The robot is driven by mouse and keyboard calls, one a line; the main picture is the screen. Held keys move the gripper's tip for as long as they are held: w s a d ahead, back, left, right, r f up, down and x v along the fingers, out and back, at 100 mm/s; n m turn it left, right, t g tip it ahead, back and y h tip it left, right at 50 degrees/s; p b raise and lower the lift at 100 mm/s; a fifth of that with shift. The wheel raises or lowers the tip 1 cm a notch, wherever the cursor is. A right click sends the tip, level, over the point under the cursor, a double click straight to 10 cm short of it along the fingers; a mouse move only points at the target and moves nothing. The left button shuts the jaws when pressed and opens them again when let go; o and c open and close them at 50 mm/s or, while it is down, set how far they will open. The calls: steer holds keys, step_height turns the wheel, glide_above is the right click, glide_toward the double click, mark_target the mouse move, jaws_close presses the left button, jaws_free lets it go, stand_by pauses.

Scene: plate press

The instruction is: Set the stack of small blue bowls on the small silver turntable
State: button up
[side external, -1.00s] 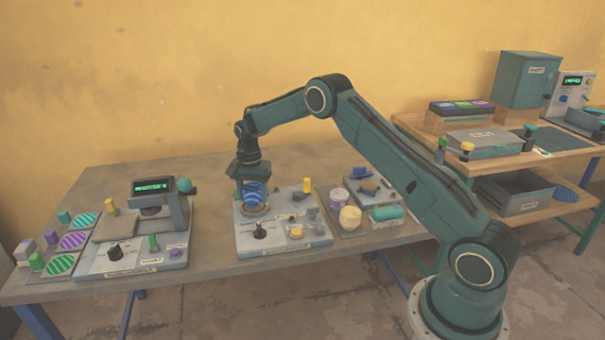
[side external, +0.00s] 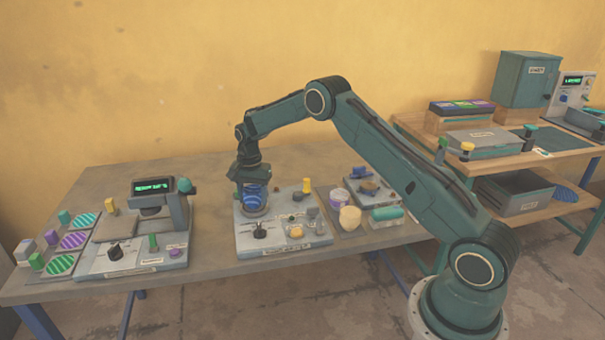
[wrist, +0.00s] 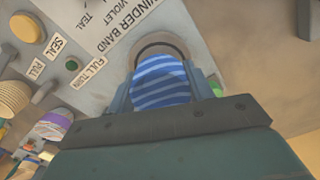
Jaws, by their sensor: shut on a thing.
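The stack of small blue bowls (side external: 256,196), blue with lighter stripes, is between the fingers of my gripper (side external: 254,203) at the left back part of the middle grey panel. In the wrist view the striped stack (wrist: 160,82) fills the gap between my gripper's fingers (wrist: 162,92), which are shut on it. The small silver turntable (side external: 254,212) is under the stack, and its round rim (wrist: 160,40) shows beyond the stack in the wrist view. The stack looks upright over it. Whether its base touches the turntable is hidden.
The panel (side external: 285,238) also carries a black knob (side external: 260,232), a yellow post (side external: 306,186) and small buttons. A press station (side external: 150,205) stands to the left. A cream rounded object (side external: 350,218) and a violet-topped jar (side external: 338,199) stand to the right.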

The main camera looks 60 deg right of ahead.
steer(key=shift+f, duration=0.1)
steer(key=o, duration=1.1)
steer(key=shift+r, duration=6.95)
